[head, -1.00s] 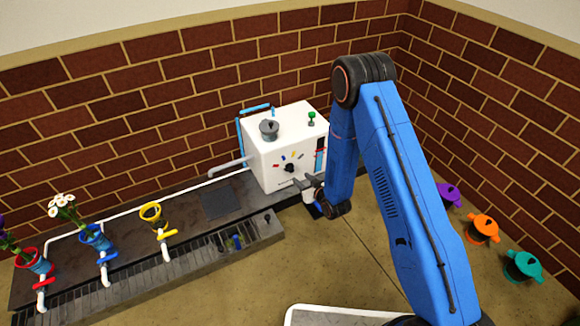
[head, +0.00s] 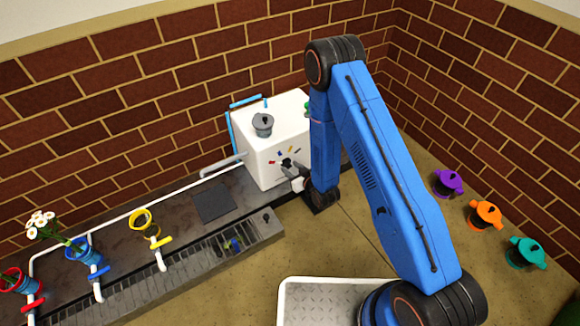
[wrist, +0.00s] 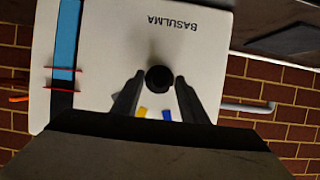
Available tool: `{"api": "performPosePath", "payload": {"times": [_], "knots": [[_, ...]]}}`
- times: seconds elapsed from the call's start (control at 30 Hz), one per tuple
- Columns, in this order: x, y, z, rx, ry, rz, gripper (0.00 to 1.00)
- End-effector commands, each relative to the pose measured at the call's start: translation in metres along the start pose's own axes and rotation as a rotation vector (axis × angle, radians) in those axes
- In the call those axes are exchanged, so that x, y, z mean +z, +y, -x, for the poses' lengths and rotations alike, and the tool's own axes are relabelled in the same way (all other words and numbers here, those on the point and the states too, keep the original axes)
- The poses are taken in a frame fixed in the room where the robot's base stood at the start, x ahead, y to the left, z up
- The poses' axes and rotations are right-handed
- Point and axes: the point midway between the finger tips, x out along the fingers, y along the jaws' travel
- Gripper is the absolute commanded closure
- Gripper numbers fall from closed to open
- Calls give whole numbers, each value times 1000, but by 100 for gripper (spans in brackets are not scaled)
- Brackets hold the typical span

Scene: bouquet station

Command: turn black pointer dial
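The black pointer dial (head: 287,162) is on the front face of the white box (head: 265,160), ringed by small coloured marks. In the wrist view the dial (wrist: 159,78) shows as a dark round knob, with a yellow and a blue mark just below it. My gripper (wrist: 159,77) is open, one finger on either side of the dial, with a narrow gap showing on each side. Whether the fingertips reach past the dial's face cannot be told. In the head view my gripper (head: 288,170) is at the dial and partly covers it. The pointer's direction is unclear.
A grey lidded pot (head: 263,125) stands on the box. A pipe runs left to yellow (head: 141,219), blue (head: 78,250) and red pots (head: 13,281). Purple (head: 448,183), orange (head: 486,215) and teal (head: 525,253) lidded pots stand at right.

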Motion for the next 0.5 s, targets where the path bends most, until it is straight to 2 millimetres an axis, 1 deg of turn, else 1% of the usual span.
{"api": "performPosePath", "payload": {"times": [0.17, 0.2, 0.27, 0.3, 0.33, 0.5], "knots": [[0, 0, 0, 0, 0, 0, 60], [0, 0, 0, 0, 0, 0, 70], [0, 0, 0, 0, 0, 0, 84], [0, 0, 0, 0, 0, 0, 94], [0, 0, 0, 0, 0, 0, 100], [0, 0, 0, -1, 0, -3, 100]]}}
